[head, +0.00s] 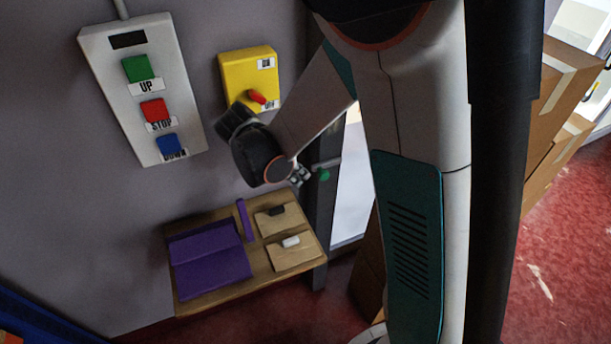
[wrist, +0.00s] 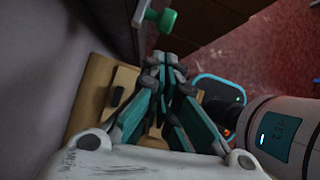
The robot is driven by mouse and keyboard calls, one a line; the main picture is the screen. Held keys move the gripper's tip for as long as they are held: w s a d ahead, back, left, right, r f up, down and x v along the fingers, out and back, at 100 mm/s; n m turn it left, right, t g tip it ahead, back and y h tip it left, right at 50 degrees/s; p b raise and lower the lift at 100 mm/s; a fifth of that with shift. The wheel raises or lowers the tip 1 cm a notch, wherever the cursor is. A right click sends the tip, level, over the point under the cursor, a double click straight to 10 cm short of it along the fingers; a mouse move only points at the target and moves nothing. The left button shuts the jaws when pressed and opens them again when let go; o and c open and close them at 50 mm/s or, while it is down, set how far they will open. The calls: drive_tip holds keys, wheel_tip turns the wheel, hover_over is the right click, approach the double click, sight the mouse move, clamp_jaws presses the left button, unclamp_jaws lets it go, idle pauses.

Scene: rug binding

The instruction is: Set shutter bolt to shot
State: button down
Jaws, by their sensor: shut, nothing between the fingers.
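The shutter bolt (head: 324,163) is a grey bar with a green knob on a dark upright rail, right of the wall in the head view. The green knob (wrist: 166,18) and its pale stem (wrist: 143,12) also show at the top of the wrist view. My gripper (head: 301,175) is shut and empty, just left of the knob in the head view. In the wrist view its fingertips (wrist: 164,64) lie below the knob, apparently apart from it. Part of the bolt is hidden, and I cannot tell whether it is shot.
A wooden shelf (head: 190,305) below bears purple folded pieces and tan pads. A control box (head: 98,60) with green, red and blue buttons hangs on the wall. A yellow switch box (head: 235,75) with a red lever is near my arm. Cardboard boxes (head: 562,95) stand right.

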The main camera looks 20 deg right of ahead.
drive_tip(key=p+v, duration=0.2)
drive_tip(key=v, duration=0.7)
drive_tip(key=shift+r, duration=0.25)
drive_tip(key=shift+d, duration=0.1)
